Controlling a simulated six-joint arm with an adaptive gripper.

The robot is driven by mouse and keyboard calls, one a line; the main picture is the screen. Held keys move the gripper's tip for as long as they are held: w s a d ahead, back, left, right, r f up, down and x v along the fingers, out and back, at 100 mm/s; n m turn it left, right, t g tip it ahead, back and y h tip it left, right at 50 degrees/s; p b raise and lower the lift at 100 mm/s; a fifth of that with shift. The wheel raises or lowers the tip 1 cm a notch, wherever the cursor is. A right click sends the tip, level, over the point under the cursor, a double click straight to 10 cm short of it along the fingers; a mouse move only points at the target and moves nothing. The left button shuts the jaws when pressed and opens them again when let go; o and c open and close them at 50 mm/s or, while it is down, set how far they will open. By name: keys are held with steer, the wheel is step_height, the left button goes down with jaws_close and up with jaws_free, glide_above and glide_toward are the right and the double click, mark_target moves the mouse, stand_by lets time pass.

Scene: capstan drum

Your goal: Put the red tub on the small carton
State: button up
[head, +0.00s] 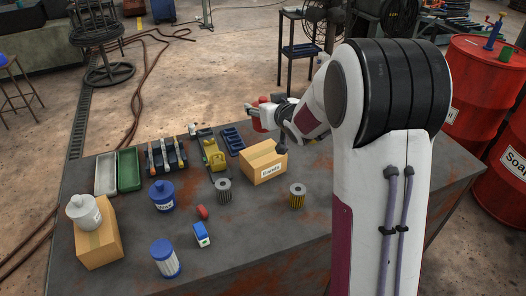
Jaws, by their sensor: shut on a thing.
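My gripper (256,109) is raised above the far part of the table, left of my arm. It is shut on a red thing, which looks like the red tub (258,122); the fingers and wrist hide part of it. A small brown carton (264,166) with a white label stands on the table below and a little right of the held tub, with its top clear. A larger carton (98,246) stands at the left with a white tub (84,211) on top.
A small red object (202,211) and a blue-white box (201,235) lie mid-table. Trays (128,171) and a yellow item (213,156) line the back. Front centre is clear.

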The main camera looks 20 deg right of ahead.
steer(key=shift+f, duration=3.1)
steer(key=shift+f, duration=0.1)
steer(key=shift+f, duration=1.75)
steer(key=shift+f, duration=0.15)
steer(key=o, duration=1.4)
steer(key=shift+v, duration=6.05)
